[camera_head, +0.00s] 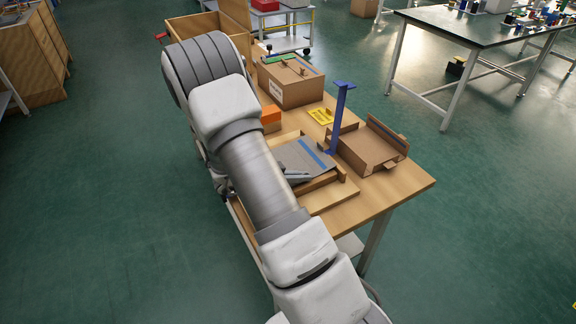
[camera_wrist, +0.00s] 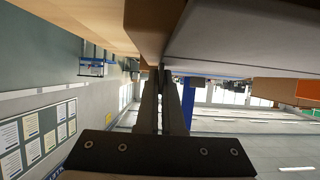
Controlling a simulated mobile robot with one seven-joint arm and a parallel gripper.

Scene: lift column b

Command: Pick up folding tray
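A flat grey panel with a blue stripe (camera_head: 302,153), which looks like the folding tray, lies in a light wooden frame on the workbench (camera_head: 398,196). An open brown cardboard tray (camera_head: 366,149) lies to its right; I cannot tell for certain which is the task's tray. My arm covers the panel's left side in the head view. In the wrist view, my gripper (camera_wrist: 162,72) has its two fingers close together, the tips at the seam between a wooden edge (camera_wrist: 150,22) and a grey surface (camera_wrist: 235,45). Whether they pinch anything is hidden.
A blue upright post (camera_head: 340,115) stands between the panel and the cardboard tray. A cardboard box (camera_head: 292,88), a yellow sign (camera_head: 320,116) and an orange block (camera_head: 271,115) stand farther back.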

